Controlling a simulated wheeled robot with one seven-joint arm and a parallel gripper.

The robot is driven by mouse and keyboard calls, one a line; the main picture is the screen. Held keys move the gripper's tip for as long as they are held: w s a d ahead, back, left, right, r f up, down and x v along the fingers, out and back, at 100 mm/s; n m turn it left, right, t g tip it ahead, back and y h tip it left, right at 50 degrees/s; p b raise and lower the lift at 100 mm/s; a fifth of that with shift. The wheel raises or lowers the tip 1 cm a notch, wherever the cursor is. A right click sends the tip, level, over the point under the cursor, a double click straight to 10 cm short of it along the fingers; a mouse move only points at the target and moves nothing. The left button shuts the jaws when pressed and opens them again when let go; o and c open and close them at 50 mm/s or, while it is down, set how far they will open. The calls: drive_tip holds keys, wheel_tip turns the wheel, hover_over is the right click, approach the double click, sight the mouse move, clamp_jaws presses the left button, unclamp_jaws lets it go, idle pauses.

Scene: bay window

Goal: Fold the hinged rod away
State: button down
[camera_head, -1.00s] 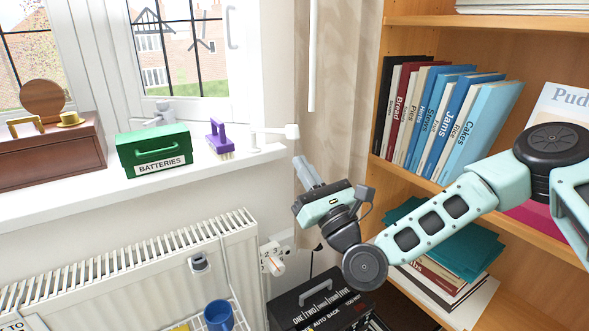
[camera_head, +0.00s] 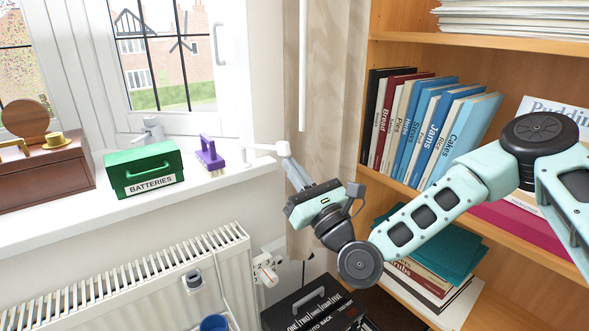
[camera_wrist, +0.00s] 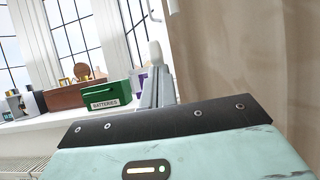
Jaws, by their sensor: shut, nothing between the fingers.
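The white hinged rod (camera_head: 262,147) sticks out to the right from above the window sill, near the curtain edge, with a thicker rounded end (camera_head: 283,148). In the wrist view that white end (camera_wrist: 155,52) shows just beyond my fingertips. My gripper (camera_head: 287,160) is shut and empty. Its tips are at the rod's free end, just below it in the head view. I cannot tell whether they touch it.
A green batteries box (camera_head: 144,168) and a purple-handled brush (camera_head: 209,156) stand on the sill (camera_head: 60,218), left of the rod. A beige curtain (camera_head: 333,90) and a bookcase (camera_head: 390,185) are on the right. A radiator (camera_head: 130,290) and black box (camera_head: 310,308) are below.

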sight(286, 141)
drive_tip(key=r+g+h+p, duration=0.1)
drive_tip(key=r+p, duration=0.2)
drive_tip(key=p, duration=0.2)
drive_tip(key=w+a+r+g+h+p, duration=0.1)
drive_tip(key=r+p, duration=0.3)
drive_tip(key=p, duration=0.1)
drive_tip(key=w+r+g+p, duration=0.1)
drive_tip(key=r+g+p, duration=0.1)
drive_tip(key=p, duration=0.3)
drive_tip(key=shift+w+a+r+h, duration=0.15)
drive_tip(key=shift+r+h, duration=0.05)
drive_tip(key=shift+r, duration=0.15)
drive_tip(key=shift+w+a+r+h, duration=0.1)
drive_tip(key=shift+a+r+h, duration=0.1)
drive_tip(key=shift+r, duration=0.1)
drive_tip(key=shift+w+a+r+g+p, duration=0.25)
drive_tip(key=shift+w+r+g+p, duration=0.2)
drive_tip(key=shift+p, duration=0.3)
drive_tip(key=shift+w+a+r+p, duration=0.25)
drive_tip(key=shift+w+r, duration=0.05)
drive_tip(key=shift+r, duration=0.15)
drive_tip(key=shift+w+a+r+p, duration=0.2)
drive_tip(key=shift+w+r+p, duration=0.1)
drive_tip(key=shift+r, duration=0.1)
drive_tip(key=shift+f, duration=0.1)
